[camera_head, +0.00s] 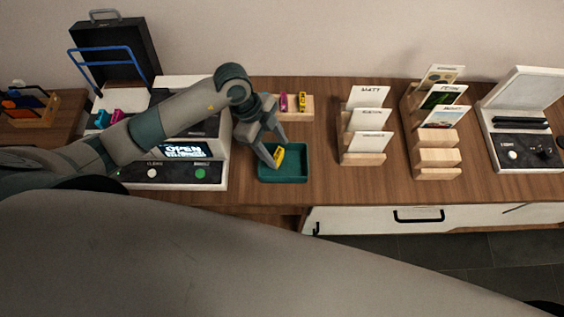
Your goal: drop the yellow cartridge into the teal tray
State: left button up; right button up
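The teal tray (298,178) sits on the wooden table near its front edge, right of the white console. The yellow cartridge (280,155) shows over the tray's left part, tilted. It appears to lie inside the tray, though its exact height is hard to tell. My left gripper (280,153) points down over the tray's left side. Its two fingers look spread apart, one left of the cartridge and one above and right of it. The near finger overlaps the cartridge's edge in the picture. My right gripper is not in view.
A wooden holder (296,113) behind the tray carries a magenta cartridge (283,102) and a yellow one (302,100). Wooden card racks (362,157) stand to the right. A white console (218,172) with an "OPEN" screen is left. Table between tray and racks is clear.

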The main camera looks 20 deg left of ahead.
pick_arm(q)
jog(key=shift+o, duration=0.4)
jog(key=shift+a+r, duration=0.25)
jog(key=shift+r, duration=0.3)
jog(key=b+v, duration=0.4)
jog(key=v, duration=1.2)
jog(key=shift+r, duration=0.1)
